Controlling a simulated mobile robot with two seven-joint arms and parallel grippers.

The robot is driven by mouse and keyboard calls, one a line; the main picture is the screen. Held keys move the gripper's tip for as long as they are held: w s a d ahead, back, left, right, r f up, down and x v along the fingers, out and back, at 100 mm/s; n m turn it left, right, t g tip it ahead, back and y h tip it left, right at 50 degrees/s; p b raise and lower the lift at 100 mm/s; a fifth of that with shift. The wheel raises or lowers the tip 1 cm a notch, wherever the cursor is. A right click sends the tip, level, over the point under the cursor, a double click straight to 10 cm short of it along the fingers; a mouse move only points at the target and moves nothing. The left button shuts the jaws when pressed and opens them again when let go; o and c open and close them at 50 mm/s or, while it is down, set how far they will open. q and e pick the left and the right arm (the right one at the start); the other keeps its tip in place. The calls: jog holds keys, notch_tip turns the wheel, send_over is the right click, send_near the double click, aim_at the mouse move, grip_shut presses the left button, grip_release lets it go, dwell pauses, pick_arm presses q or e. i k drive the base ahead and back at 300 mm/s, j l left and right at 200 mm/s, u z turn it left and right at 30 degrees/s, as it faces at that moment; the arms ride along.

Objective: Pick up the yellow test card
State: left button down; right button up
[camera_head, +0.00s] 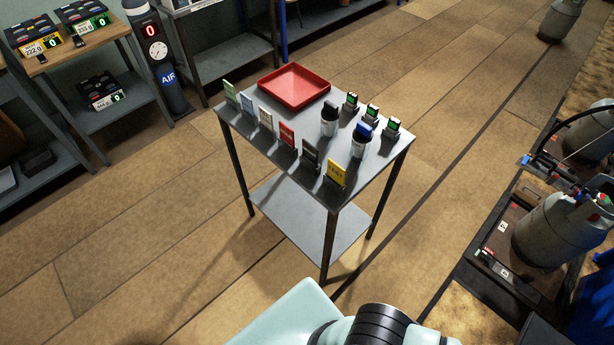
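The yellow test card (336,172) stands upright in a dark holder at the near corner of a small grey metal table (303,119). It is the nearest of a row of cards along the table's left edge. Behind it in the row stand a black card (310,151), a red card (287,134), a white card (265,118), a blue card (247,104) and a green card (230,91). Neither of my grippers is in view. Only a mint and black part of my own body shows at the bottom, apart from the table.
A red tray (294,86) lies on the table's back half. A gas cylinder (560,232) stands at far right. The floor left of the table is clear.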

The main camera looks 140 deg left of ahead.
aim_at(336, 174)
jog(key=u, duration=4.4)
jog(key=j, duration=0.2)
jog(key=i+u, duration=0.05)
